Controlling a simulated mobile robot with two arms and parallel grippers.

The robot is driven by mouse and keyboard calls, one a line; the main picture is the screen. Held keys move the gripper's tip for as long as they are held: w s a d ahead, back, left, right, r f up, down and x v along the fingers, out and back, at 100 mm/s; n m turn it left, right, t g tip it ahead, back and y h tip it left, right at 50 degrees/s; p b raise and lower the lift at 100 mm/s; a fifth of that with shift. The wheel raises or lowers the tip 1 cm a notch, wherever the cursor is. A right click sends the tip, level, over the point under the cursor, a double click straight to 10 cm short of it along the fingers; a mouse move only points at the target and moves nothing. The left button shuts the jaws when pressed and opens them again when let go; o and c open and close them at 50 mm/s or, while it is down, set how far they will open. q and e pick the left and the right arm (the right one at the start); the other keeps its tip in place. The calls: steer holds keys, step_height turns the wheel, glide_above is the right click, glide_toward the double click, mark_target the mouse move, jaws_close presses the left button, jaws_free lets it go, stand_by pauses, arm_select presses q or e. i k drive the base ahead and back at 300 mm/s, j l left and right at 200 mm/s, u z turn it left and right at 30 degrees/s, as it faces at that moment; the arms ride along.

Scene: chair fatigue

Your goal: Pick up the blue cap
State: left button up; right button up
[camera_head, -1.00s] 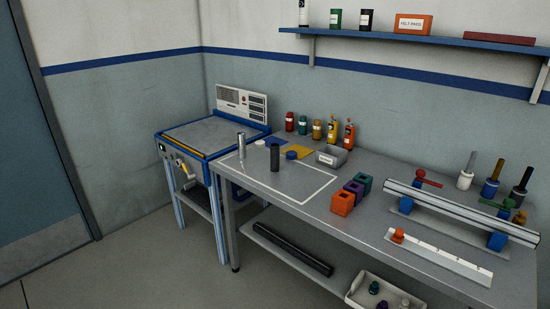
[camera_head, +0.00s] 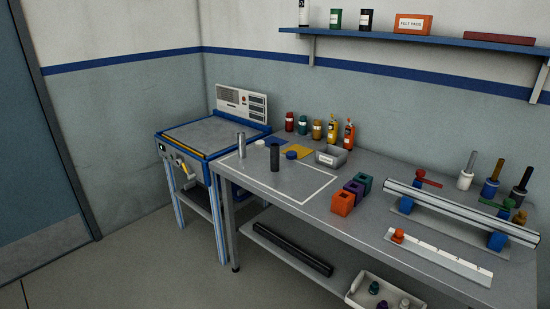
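A small round blue cap (camera_head: 291,155) with a white lower edge lies on the grey workbench (camera_head: 300,183). It sits just right of a dark upright cylinder (camera_head: 275,157), in front of a yellow square (camera_head: 299,152) and a blue square (camera_head: 275,142) on the bench top. Neither of my grippers shows in the head view.
A silver cylinder (camera_head: 241,145) stands left of the dark one. Several bottles line the back. Coloured blocks (camera_head: 342,203) and a metal rail (camera_head: 455,210) stand further right. Floor (camera_head: 130,265) before the bench is clear.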

mark_target(290, 155)
steer(key=i+j, duration=0.3)
steer(key=i, duration=0.15)
steer(key=i+j, duration=0.35)
steer(key=i+u, duration=0.05)
